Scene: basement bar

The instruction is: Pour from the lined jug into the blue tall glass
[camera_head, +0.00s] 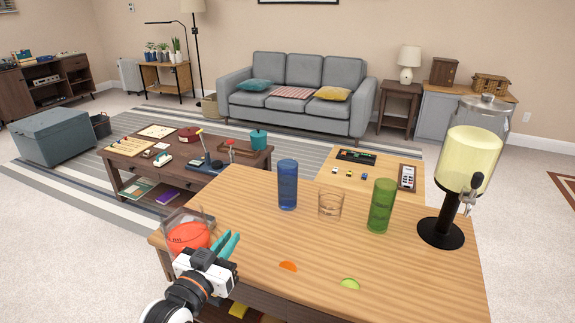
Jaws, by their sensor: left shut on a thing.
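The blue tall glass (288,185) stands upright on the wooden bar top, left of a short clear glass. My left gripper (227,248), with teal fingers, is at the bar's near left corner. It is shut on the lined jug (188,236), a clear vessel with orange contents and dark lines. The jug is left of the fingers and apart from the blue glass. The exact grip and the jug's tilt are hard to tell. My right gripper is not in view.
A short clear glass (330,204), a green tall glass (381,205) and a drink dispenser (470,165) stand to the right on the bar top (420,285). An orange slice (288,266) and a lime slice (349,284) lie in front. The bar between jug and blue glass is clear.

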